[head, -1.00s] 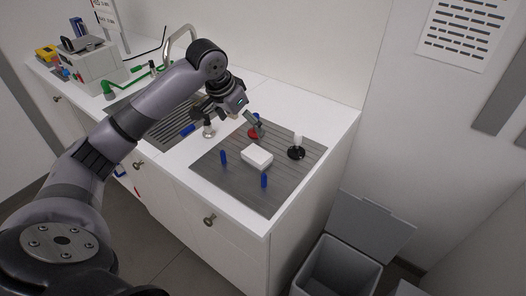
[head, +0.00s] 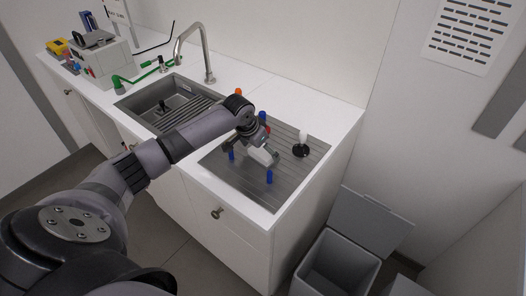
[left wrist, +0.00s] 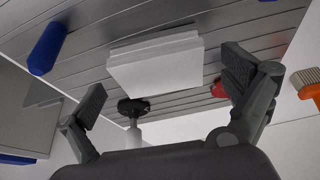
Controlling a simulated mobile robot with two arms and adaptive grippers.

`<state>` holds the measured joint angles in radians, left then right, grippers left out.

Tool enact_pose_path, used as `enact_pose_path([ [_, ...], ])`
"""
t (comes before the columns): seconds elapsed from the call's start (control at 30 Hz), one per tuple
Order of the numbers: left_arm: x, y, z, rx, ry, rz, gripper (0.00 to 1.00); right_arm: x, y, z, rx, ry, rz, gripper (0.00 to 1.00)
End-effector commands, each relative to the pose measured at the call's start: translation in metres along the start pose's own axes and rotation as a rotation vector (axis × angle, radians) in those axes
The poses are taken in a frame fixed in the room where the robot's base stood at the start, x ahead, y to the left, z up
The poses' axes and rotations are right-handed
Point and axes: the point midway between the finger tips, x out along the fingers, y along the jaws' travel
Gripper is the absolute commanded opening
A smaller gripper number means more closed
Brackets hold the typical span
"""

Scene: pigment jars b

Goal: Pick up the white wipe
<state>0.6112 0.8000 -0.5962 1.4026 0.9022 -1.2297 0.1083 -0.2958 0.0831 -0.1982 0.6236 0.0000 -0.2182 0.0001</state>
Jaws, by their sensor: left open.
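The white wipe (head: 262,157) is a folded white block lying on the grooved grey drainboard (head: 225,168). In the left wrist view the wipe (left wrist: 156,62) lies ahead of my left gripper (left wrist: 165,95), between the lines of its two fingers. The fingers are spread wide and hold nothing. In the head view my left gripper (head: 261,146) is right at the wipe and partly covers it. I cannot tell whether a finger touches it. My right gripper does not show.
A red item (left wrist: 219,89) and an orange-capped item (left wrist: 309,84) are close by. The sink (head: 165,98) is left; an open grey bin (head: 335,262) stands below.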

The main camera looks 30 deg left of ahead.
Motion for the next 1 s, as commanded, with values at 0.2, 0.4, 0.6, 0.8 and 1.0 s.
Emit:
enact_pose_path([
  [0.2, 0.015, 0.000, -0.001, 0.002, 0.002, -0.001, 0.98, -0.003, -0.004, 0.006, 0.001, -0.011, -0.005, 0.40],
  [0.4, 0.015, 0.000, -0.001, 0.002, 0.002, -0.001, 0.97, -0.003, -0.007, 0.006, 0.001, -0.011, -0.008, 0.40],
  [0.6, 0.015, 0.000, -0.001, 0.001, 0.002, -0.001, 0.84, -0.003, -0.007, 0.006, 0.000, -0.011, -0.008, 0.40],
  [0.8, 0.015, 0.000, -0.001, 0.001, 0.002, -0.001, 0.70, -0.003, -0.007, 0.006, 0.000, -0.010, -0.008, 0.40],
  [1.0, 0.015, 0.000, -0.001, 0.001, 0.002, -0.001, 0.57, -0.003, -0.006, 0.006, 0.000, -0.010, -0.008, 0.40],
])
